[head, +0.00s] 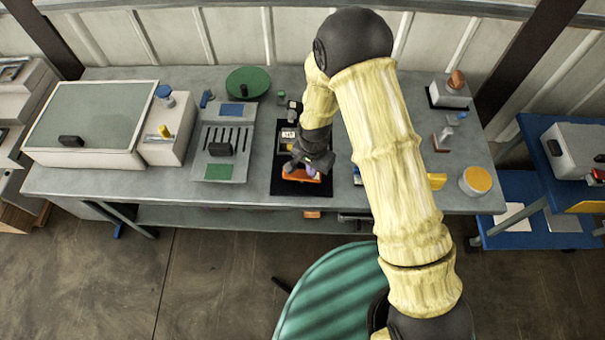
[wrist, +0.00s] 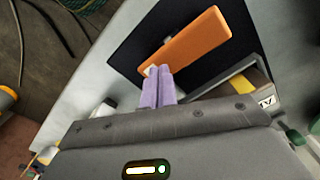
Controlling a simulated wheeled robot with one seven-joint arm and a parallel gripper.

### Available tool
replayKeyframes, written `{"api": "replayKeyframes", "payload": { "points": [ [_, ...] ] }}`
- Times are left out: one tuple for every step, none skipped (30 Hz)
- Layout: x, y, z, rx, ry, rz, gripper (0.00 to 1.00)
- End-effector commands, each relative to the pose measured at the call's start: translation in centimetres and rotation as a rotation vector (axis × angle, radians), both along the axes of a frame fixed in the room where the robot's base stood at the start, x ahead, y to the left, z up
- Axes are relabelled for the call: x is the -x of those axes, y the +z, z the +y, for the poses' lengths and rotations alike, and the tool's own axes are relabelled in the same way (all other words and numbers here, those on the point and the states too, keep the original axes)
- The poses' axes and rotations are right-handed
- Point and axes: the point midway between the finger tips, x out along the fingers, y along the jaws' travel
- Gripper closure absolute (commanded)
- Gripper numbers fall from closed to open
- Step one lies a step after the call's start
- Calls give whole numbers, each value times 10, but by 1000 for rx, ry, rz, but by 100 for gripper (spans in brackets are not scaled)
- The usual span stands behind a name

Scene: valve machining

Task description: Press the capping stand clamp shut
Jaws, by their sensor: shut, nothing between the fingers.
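The orange bar (wrist: 187,44), which looks like the capping stand clamp's lever, lies over a black base plate (wrist: 130,52) in the wrist view. In the head view the orange bar (head: 292,175) is near the front edge of the black plate (head: 285,188). My gripper (wrist: 158,72) has its two purple fingers together with nothing between them. The fingertips are at the lower left end of the orange bar; I cannot tell whether they touch it. In the head view my gripper (head: 312,171) is at the orange bar and hides part of it.
A block with a yellow strip and white label (wrist: 262,92) stands beside the bar. In the head view, a slotted grey fixture (head: 222,140) is to the left, and a yellow-topped round container (head: 476,181) is to the right. Bare bench top (head: 350,185) lies right of the plate.

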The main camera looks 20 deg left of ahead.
Motion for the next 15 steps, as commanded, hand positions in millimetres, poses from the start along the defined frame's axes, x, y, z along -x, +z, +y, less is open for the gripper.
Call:
{"api": "replayKeyframes", "payload": {
  "points": [
    [0,6,0,-1,0,-1,100],
    [0,8,0,-1,0,-1,100],
    [-1,11,0,-1,-1,-1,100],
    [-1,13,0,-1,-1,-1,100],
    [-1,15,0,-1,-1,-1,100],
    [-1,18,0,0,-1,-2,100],
    [-1,19,0,0,-1,-2,100],
    [-1,21,0,0,-1,-2,100],
    [-1,24,0,0,-1,-2,100],
    [-1,26,0,0,-1,-2,100],
    [-1,28,0,0,-1,-2,100],
    [-1,31,0,0,0,-2,100],
    [-1,33,0,0,0,-2,100],
    [-1,35,0,0,0,-2,100],
    [-1,37,0,0,0,-2,100]
  ]
}}
